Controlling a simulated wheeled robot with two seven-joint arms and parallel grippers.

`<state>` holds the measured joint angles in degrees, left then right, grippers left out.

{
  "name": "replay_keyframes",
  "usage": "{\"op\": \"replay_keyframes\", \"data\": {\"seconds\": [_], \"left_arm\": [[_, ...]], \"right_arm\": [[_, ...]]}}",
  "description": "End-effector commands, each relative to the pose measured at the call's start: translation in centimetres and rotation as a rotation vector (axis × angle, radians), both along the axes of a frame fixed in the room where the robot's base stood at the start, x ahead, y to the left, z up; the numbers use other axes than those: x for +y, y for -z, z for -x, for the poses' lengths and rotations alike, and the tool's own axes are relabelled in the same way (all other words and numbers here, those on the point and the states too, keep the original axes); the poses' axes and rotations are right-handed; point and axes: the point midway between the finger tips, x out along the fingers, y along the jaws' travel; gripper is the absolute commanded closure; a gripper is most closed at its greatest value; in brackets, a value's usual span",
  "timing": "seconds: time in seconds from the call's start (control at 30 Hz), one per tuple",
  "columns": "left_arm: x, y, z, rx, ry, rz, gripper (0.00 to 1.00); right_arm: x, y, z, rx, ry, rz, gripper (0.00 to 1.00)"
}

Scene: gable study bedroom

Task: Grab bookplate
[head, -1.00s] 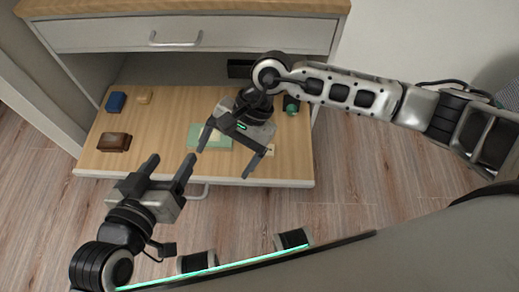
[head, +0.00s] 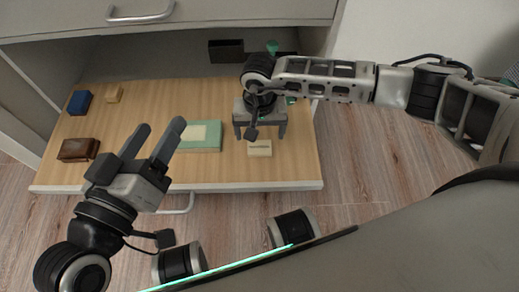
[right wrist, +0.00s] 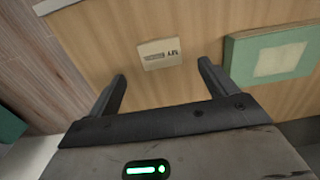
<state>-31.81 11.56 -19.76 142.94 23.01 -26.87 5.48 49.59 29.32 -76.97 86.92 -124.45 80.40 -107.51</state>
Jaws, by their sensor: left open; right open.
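A small cream card with dark print, which looks like the bookplate (head: 260,149), lies flat on the wooden surface (head: 215,172) near its front edge. In the right wrist view the bookplate (right wrist: 160,54) lies just beyond and between my fingertips. My right gripper (head: 260,137) is open and points down at the card, with nothing between its fingers. It also shows in the right wrist view (right wrist: 162,71), where its fingers appear apart from the card. My left gripper (head: 160,126) is open and empty, in front of the surface's left part.
A green book (head: 212,137) with a pale panel lies left of the card. A brown wallet-like item (head: 78,149), a blue box (head: 79,102) and a small tan block (head: 114,93) sit at the left. A dark box (head: 226,51) stands at the back.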

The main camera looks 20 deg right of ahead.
Motion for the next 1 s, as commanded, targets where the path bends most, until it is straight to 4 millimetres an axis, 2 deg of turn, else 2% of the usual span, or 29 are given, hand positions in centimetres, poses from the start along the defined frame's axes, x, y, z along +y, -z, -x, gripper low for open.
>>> {"op": "replay_keyframes", "data": {"seconds": [0.17,0.27,0.33,0.43,0.6,0.77,0.93,1.0], "left_arm": [[0.0,0.1,0.0,-0.010,0.001,0.018,0.38],[0.0,0.2,-0.1,-0.026,-0.003,0.037,0.38],[0.2,-1.6,-1.1,-0.155,-0.010,0.004,0.38],[0.4,-2.8,-1.7,-0.255,-0.024,-0.024,0.38],[0.6,-3.7,-1.9,-0.316,-0.034,-0.041,0.38],[0.6,-3.7,-1.9,-0.314,-0.034,-0.041,0.38],[0.6,-3.7,-1.9,-0.312,-0.034,-0.041,0.38],[0.6,-3.7,-1.9,-0.312,-0.034,-0.041,0.38]], "right_arm": [[0.0,1.3,0.1,0.001,0.001,0.000,0.15],[0.1,3.0,0.2,0.003,0.001,-0.001,0.15],[0.2,4.0,0.2,0.003,0.001,-0.002,0.15],[0.2,5.2,0.2,0.002,0.002,-0.002,0.15],[0.1,5.8,0.2,0.000,0.000,-0.001,0.15],[0.1,5.7,0.2,0.000,0.000,-0.001,0.15],[0.1,5.7,0.2,0.000,0.001,-0.001,0.60],[0.1,5.7,0.2,0.000,0.001,-0.001,0.64]]}}
